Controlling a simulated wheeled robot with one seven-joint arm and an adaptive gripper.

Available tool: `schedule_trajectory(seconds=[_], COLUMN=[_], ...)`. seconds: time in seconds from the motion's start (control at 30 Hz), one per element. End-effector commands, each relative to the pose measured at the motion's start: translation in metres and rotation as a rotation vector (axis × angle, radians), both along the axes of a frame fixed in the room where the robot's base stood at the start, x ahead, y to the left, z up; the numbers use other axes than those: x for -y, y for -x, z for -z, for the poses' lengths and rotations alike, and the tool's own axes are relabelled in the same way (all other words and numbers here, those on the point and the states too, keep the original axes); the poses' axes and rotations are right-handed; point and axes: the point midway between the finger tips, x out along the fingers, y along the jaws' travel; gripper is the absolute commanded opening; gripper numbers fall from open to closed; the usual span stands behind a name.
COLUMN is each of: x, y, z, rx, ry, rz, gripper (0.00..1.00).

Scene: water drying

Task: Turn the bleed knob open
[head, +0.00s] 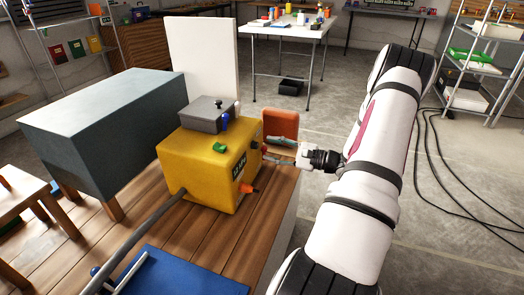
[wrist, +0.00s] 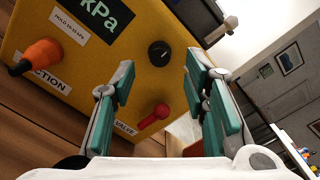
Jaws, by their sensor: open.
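The yellow box (head: 202,165) stands on a wooden bench, and its labelled face fills much of the wrist view (wrist: 60,75). A round black knob (wrist: 159,53) with a pale pointer mark sits on that face; I take it as the bleed knob, though no "bleed" label is readable. My gripper (head: 267,147) is at the box's right-hand side. In the wrist view my gripper (wrist: 160,75) is open and empty, its green-padded fingers spread either side of the knob's line. The knob shows beyond the fingertips, apart from them.
A red valve lever (wrist: 153,116) lies low between the fingers in the picture. An orange suction fitting (wrist: 38,56) sticks out at left. A grey box (head: 205,114) with small levers tops the yellow box. An orange-brown block (head: 281,124) stands behind my gripper.

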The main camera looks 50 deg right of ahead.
Motion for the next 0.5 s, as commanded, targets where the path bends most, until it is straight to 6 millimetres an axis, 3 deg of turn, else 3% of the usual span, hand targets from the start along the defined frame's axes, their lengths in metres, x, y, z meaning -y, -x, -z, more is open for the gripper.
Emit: schedule_trajectory(seconds=[0.2,0.5], x=[-0.010,-0.014], y=[-0.028,-0.038], z=[0.001,0.000], rx=[-0.001,-0.001], ry=[0.000,-0.001], rz=[-0.001,-0.001], gripper=[0.41,0.41])
